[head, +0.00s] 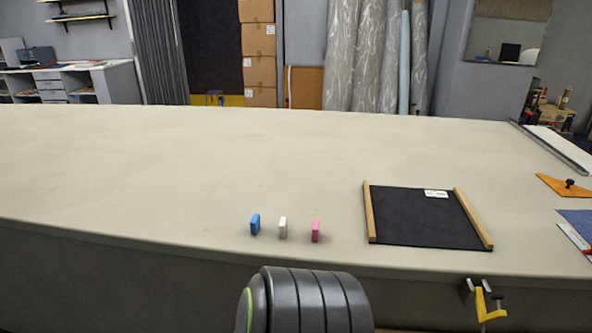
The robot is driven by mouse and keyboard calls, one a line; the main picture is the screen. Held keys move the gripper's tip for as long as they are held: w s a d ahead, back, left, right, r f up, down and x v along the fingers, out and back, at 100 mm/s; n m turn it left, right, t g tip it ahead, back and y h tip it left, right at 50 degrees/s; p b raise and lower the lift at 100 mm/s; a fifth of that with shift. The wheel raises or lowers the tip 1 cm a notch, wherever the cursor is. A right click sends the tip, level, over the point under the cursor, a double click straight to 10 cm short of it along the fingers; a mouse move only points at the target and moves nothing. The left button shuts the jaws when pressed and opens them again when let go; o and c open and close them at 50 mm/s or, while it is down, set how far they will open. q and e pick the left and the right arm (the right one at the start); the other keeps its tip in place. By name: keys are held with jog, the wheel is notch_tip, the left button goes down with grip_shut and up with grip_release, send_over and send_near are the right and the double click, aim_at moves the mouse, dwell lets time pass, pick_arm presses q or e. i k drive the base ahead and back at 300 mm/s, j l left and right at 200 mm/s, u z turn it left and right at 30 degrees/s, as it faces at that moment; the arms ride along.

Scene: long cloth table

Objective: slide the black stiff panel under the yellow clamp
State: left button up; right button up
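The black stiff panel (420,220) lies flat on the long cloth table, right of the middle and close to the front edge. It has a wooden strip along its left side (369,212) and another along its right side (473,218), and a small white label near its back edge. The yellow clamp (484,303) hangs at the table's front edge, to the right and nearer than the panel. The panel and the clamp are apart. Neither of my grippers is in view.
An orange triangular piece with a black knob (566,186) and a blue sheet (577,222) lie at the right. The table's left and middle (150,165) are clear.

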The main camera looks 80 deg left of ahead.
aim_at(422, 217)
jog(key=u, duration=2.8)
